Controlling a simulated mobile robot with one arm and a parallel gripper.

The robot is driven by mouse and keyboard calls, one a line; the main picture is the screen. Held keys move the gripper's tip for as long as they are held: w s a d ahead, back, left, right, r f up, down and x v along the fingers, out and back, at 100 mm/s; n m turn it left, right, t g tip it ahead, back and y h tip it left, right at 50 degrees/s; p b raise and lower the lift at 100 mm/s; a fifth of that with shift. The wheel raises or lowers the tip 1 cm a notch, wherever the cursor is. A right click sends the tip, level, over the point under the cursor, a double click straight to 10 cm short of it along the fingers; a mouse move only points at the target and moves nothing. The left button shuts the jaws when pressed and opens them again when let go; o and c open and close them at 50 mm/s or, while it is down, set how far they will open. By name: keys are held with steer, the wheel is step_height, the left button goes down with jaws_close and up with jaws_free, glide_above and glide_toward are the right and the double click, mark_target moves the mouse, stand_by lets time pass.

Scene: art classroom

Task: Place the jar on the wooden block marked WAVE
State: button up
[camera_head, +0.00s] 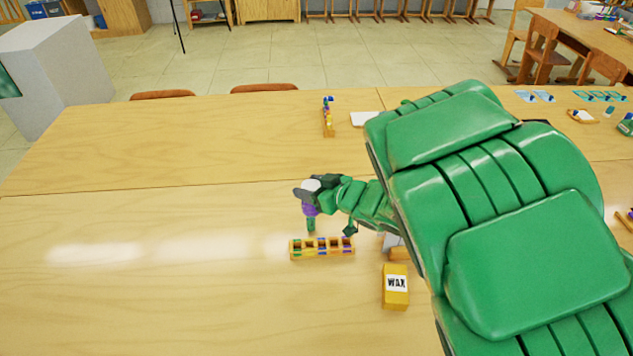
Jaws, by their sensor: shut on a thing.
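My gripper (310,217) is at the end of the green arm, above and behind a small wooden rack. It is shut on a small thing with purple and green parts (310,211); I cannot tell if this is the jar. A yellow-orange wooden block (395,302) stands on the table, right of and nearer than the gripper. A grey and wood-coloured thing (398,254), partly hidden by my arm, is just behind the block.
The wooden rack (321,252) with several colour-marked slots lies below the gripper. Another colourful upright thing (328,118) and a white sheet (364,118) are farther back. My arm hides much of the right side. The table's left side (130,250) is clear.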

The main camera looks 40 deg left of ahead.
steer(key=shift+s+d, duration=0.1)
steer(key=w+d+r+m+t+h, duration=0.2)
steer(key=w+d+m+t, duration=0.25)
steer(key=w+d, duration=1.15)
steer(key=w+d+r+m+t+h, duration=0.25)
steer(key=w+d+m+t, duration=0.2)
steer(key=w+d, duration=1.15)
steer(key=shift+y, duration=0.25)
steer(key=shift+w+a+f, duration=0.6)
steer(key=shift+w+f, duration=1.5)
steer(key=shift+w, duration=0.2)
steer(key=shift+w+a+f, duration=0.65)
steer(key=shift+w+f, duration=1.5)
steer(key=shift+w, duration=0.15)
steer(key=shift+w+a+f, duration=0.6)
steer(key=shift+w+f, duration=1.5)
steer(key=shift+w, duration=0.2)
steer(key=shift+f, duration=0.1)
steer(key=o, duration=1.3)
